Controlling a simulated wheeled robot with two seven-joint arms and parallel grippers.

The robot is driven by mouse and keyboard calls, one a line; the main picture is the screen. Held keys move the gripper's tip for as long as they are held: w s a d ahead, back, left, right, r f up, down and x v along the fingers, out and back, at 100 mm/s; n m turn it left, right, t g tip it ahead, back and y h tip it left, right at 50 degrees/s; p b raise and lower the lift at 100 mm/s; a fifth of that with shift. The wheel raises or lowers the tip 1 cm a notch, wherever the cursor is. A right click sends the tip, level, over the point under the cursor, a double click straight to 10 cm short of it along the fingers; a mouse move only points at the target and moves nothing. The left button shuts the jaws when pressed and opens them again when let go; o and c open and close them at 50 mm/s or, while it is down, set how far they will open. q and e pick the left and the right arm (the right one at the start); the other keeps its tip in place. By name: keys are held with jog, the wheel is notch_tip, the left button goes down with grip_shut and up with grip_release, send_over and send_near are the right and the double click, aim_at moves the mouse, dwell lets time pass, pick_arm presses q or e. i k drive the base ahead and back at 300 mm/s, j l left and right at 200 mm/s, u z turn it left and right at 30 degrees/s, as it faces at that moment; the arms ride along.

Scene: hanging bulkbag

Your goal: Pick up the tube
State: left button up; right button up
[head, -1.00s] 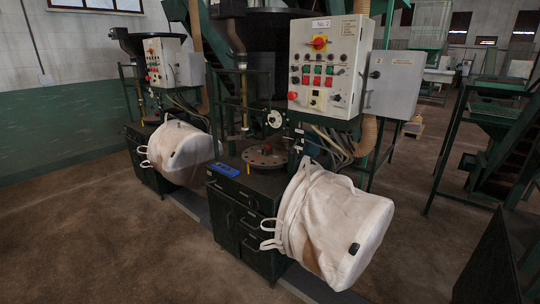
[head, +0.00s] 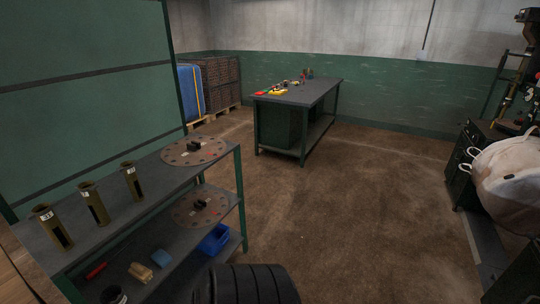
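Several olive-brown tubes stand upright in a row on the top shelf of a dark metal rack at the left in the head view. The nearest tube (head: 52,227) is at the far left, a middle tube (head: 94,204) stands beside it, and a third tube (head: 132,181) is farther along. Each has a white label near its top and a dark slot in its side. Neither of my grippers is in view.
The rack (head: 238,190) also holds a round disc (head: 177,154), a lower disc (head: 186,213) and a blue bin (head: 214,240). A workbench (head: 318,92) stands at the back. A white bulk bag (head: 512,185) hangs at right. The floor between is clear.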

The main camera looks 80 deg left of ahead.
aim_at(44, 212)
jog(key=u, duration=4.2)
